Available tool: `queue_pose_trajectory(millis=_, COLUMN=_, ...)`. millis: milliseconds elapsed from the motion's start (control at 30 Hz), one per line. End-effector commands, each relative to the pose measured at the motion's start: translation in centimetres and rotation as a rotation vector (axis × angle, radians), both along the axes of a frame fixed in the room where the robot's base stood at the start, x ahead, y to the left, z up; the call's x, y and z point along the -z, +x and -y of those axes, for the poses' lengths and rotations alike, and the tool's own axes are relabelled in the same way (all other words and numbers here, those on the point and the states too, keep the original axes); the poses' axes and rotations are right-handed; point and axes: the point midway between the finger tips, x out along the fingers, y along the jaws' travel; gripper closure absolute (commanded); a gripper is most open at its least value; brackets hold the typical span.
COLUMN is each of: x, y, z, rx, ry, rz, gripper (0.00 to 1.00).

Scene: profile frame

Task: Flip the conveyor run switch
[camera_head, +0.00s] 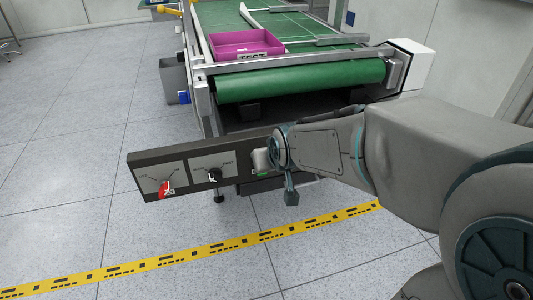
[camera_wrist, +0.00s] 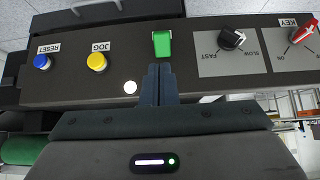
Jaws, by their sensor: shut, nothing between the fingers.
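The dark control panel (camera_head: 140,159) stands in front of the conveyor; its right part is hidden behind my arm in the head view. In the wrist view a green switch (camera_wrist: 162,45) sits on the panel's face, with no readable label on it. My gripper (camera_wrist: 158,70) is shut and empty, its fingertips just below the green switch in the picture. I cannot tell whether they touch the switch or the panel.
Beside the switch are a yellow JOG button (camera_wrist: 97,61), a blue RESET button (camera_wrist: 42,62), a white round light (camera_wrist: 130,87), a black speed knob (camera_wrist: 231,39) and a red key switch (camera_wrist: 304,31). The green conveyor belt (camera_head: 300,82) carries a magenta crate (camera_head: 222,42).

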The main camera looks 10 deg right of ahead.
Motion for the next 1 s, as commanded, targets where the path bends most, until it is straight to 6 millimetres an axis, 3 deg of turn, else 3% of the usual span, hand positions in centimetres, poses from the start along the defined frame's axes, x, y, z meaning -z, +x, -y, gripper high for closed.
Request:
queue_pose_trajectory(millis=200, x=-1.3, y=-3.5, z=0.5, rx=-0.003, ry=0.002, rz=0.001, gripper=1.00)
queue_pose_trajectory(millis=400, x=-1.7, y=-5.2, z=0.9, rx=-0.002, ry=0.001, rz=0.001, gripper=1.00)
queue_pose_trajectory(millis=1000, x=-1.8, y=-5.7, z=1.0, rx=0.001, ry=0.000, rz=-0.001, gripper=1.00)
